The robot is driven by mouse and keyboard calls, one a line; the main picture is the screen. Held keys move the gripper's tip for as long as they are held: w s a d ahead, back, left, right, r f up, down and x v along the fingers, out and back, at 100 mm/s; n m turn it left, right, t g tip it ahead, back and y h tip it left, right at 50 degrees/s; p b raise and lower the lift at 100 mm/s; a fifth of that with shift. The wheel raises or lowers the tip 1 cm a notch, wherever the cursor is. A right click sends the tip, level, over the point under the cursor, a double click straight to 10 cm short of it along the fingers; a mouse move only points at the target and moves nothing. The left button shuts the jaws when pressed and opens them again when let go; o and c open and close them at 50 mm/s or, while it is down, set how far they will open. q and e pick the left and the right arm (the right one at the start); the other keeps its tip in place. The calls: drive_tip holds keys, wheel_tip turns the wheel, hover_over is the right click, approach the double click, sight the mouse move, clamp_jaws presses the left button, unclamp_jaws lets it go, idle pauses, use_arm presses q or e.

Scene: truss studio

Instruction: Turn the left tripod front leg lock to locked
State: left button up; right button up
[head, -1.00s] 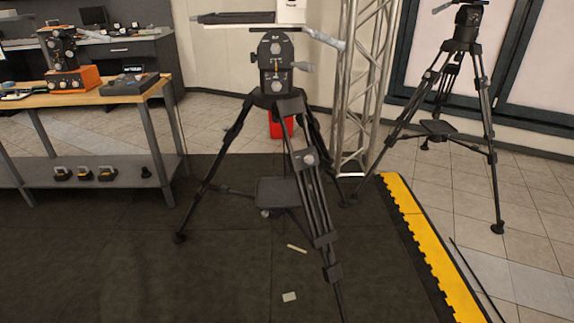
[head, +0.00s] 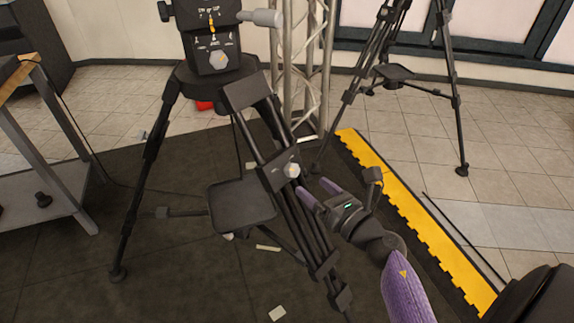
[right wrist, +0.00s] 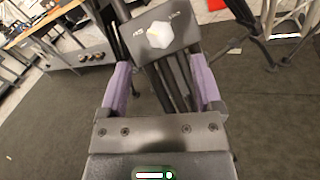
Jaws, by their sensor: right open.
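The left tripod (head: 215,80) stands on the dark mat, its front leg slanting down to the right. The front leg lock, a pale knob (head: 292,170) on a dark plate, sits partway down that leg. In the right wrist view the knob (right wrist: 159,35) shows large near the top centre, with small lettering on the plate beside it. My right gripper (head: 318,192) is open, just right of the knob in the head view. My left gripper is not in view.
A second tripod (head: 450,90) stands behind on the tiles. A metal truss (head: 312,60) rises behind the near tripod. A yellow mat edge (head: 400,215) runs along the right. A workbench (head: 40,165) stands at the left. A flat tray (head: 240,205) hangs between the near tripod's legs.

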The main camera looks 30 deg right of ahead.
sight(295, 171)
drive_tip(key=w, duration=0.6)
drive_tip(key=shift+w+a+b, duration=0.3)
drive_tip(key=shift+w+b, duration=0.1)
clamp_jaws()
